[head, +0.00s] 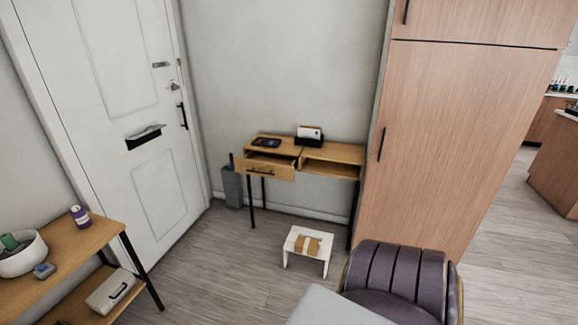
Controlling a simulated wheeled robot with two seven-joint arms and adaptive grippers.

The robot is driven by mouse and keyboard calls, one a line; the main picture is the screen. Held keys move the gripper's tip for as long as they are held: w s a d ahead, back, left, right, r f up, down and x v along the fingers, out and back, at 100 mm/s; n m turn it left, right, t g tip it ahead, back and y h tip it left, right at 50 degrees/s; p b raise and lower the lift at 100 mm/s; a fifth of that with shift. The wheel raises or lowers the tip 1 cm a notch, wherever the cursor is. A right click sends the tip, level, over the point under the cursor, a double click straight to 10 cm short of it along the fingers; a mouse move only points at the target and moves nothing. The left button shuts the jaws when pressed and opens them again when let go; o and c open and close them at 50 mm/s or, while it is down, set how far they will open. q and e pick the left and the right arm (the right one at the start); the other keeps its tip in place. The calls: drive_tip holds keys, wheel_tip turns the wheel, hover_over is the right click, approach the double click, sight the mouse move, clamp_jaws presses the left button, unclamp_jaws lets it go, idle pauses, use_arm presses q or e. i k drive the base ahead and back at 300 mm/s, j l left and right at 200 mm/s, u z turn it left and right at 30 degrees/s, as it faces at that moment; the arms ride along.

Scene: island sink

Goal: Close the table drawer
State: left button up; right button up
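A small wooden table (333,153) with thin black legs stands against the back wall, between the white door and the tall wooden cabinet. Its left drawer (265,172) is pulled out toward me and shows a dark handle on its front. The right side of the table has an open compartment (332,168). A dark phone-like item (267,142) and a black holder with white cards (309,134) lie on the tabletop. Neither of my grippers shows in the head view.
A white stool (296,266) with a brown package stands in front of the table. A purple chair (400,278) is at the lower right. A wooden shelf (92,241) with a white bowl is at left. A grey bin (233,188) stands left of the table. Open floor lies between shelf and stool.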

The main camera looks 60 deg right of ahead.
sight(270, 165)
drive_tip(key=z, duration=1.7)
